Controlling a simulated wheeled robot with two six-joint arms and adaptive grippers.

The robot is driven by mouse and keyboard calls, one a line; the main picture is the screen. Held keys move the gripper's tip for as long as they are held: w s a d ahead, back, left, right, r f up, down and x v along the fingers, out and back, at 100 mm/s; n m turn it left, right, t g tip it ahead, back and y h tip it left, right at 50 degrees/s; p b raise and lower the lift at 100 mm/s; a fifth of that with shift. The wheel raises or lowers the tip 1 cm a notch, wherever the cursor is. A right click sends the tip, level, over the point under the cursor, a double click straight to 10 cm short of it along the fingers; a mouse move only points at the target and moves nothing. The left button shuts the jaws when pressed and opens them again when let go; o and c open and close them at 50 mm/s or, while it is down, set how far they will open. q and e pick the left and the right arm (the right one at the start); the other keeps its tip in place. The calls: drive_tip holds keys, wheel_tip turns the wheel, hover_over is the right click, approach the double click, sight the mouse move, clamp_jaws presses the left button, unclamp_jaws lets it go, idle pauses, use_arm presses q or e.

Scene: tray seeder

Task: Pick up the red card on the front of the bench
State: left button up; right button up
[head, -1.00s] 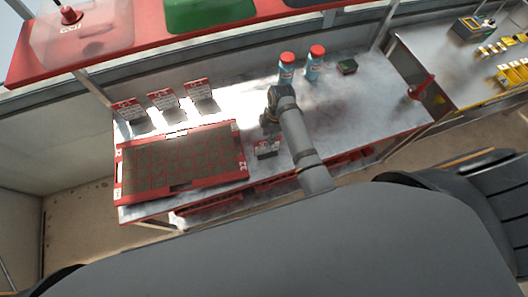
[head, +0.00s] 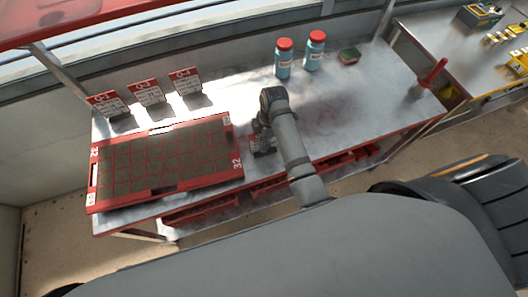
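A small red-and-white card (head: 263,148) stands at the front of the bench, just right of the seed tray. My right gripper (head: 260,128) is at the card's top edge, small, dark and partly hidden by my own arm. I cannot tell whether its fingers are open or shut, or whether they touch the card. My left gripper is not in view.
The red-framed seed tray (head: 238,172) fills the left of the metal bench (head: 365,110). Three cards (head: 148,93) stand behind it. Two blue bottles (head: 284,62), a green sponge (head: 349,56) and a red-handled tool (head: 433,73) are at the back and right.

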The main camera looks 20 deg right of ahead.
drive_tip(key=shift+f, duration=0.35)
drive_tip(key=shift+f+p, duration=0.1)
drive_tip(key=shift+p, duration=0.2)
clamp_jaws()
